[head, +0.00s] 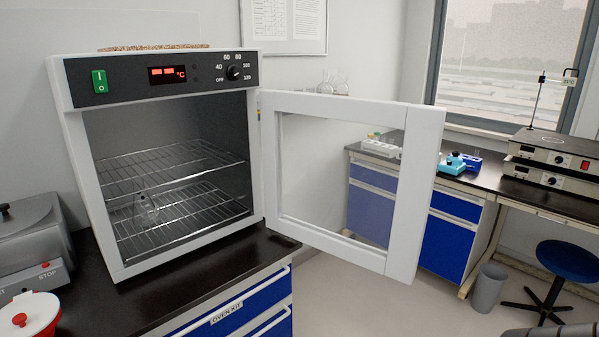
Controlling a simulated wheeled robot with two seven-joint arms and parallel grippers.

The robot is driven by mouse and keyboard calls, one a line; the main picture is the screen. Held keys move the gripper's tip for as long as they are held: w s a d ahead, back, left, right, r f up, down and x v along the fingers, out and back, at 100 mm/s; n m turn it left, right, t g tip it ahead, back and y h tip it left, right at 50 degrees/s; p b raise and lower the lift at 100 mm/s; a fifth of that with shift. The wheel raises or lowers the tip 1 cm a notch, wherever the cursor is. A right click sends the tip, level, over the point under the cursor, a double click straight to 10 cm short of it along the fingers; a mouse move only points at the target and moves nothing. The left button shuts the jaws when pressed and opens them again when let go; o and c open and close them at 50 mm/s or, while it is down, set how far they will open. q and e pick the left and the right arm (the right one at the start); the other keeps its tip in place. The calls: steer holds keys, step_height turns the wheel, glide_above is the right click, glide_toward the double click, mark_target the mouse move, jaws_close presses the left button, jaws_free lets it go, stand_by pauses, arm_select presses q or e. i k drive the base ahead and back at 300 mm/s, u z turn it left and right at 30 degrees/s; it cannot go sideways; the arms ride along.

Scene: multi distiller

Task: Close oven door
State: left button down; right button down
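The white lab oven (65,150) stands on the black counter at the left. Its door (418,190), a white frame around a glass pane, is hinged on the oven's right side and stands wide open, swung out to the right. Inside the oven are two wire racks (165,165). A small clear glass flask (146,212) stands on the lower rack. The control panel (125,80) has a lit red display, a green switch and a dial. Neither of my grippers is in view.
The oven rests on a black counter (190,305) over blue drawers. A grey device (30,240) and a red-and-white container (28,315) are at the left. Behind the door stand blue cabinets (450,235). A bin (488,290) and a blue stool (568,262) are at the right.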

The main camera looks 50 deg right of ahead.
mark_target(352, 178)
steer(key=u, duration=2.7)
steer(key=k, duration=2.3)
steer(key=z, duration=0.95)
steer(key=k, duration=1.7)
steer(key=z, duration=0.95)
steer(key=i, duration=1.7)
steer(key=u, duration=0.2)
steer(key=k, duration=0.3)
